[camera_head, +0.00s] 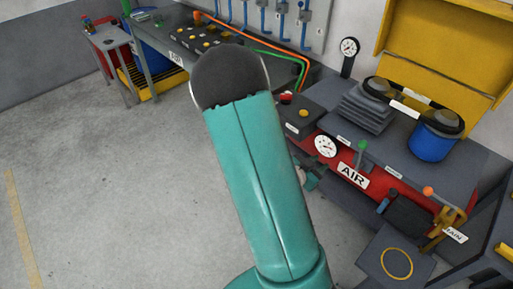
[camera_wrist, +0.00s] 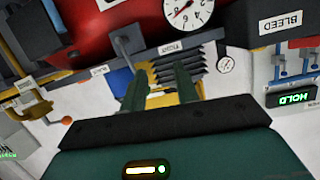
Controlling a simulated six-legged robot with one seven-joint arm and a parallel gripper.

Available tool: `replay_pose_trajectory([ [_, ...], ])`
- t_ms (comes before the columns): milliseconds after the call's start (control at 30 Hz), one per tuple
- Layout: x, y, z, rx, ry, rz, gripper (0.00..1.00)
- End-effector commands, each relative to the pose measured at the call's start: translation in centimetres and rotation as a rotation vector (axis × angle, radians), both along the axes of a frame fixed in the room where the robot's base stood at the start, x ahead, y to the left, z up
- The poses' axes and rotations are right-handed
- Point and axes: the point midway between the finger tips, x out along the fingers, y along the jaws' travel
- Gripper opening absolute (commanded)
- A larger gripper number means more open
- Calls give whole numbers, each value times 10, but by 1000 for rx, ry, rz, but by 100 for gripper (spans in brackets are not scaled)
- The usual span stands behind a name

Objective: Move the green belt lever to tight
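The belt lever, a short stem with a green knob (camera_head: 363,146), stands on the front edge of the red AIR machine in the head view. In the wrist view its grey stem (camera_wrist: 125,42) shows between the TIGHT label (camera_wrist: 170,47) and the SLACK label (camera_wrist: 98,71); its knob cannot be made out clearly there. My gripper (camera_wrist: 160,75) is open, its two dark green fingers apart, pointing toward the lever area. No held object shows between them. In the head view my teal arm hides most of the gripper; a dark green part shows left of the machine.
A round gauge (camera_head: 325,146) and the AIR plate (camera_head: 352,175) sit on the machine's front. An orange-knobbed lever (camera_head: 428,191) and a blue cylinder (camera_head: 434,137) stand to the right. A console bench (camera_head: 190,45) is behind. Open floor (camera_head: 110,190) lies left.

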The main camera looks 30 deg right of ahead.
Motion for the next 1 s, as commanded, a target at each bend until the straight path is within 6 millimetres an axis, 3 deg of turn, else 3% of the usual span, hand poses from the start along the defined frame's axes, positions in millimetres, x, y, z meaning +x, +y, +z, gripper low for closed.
replay_pose_trajectory([
  [500,74,57,7,307,-85,241,31],
  [1000,122,125,38,518,-93,498,31],
])
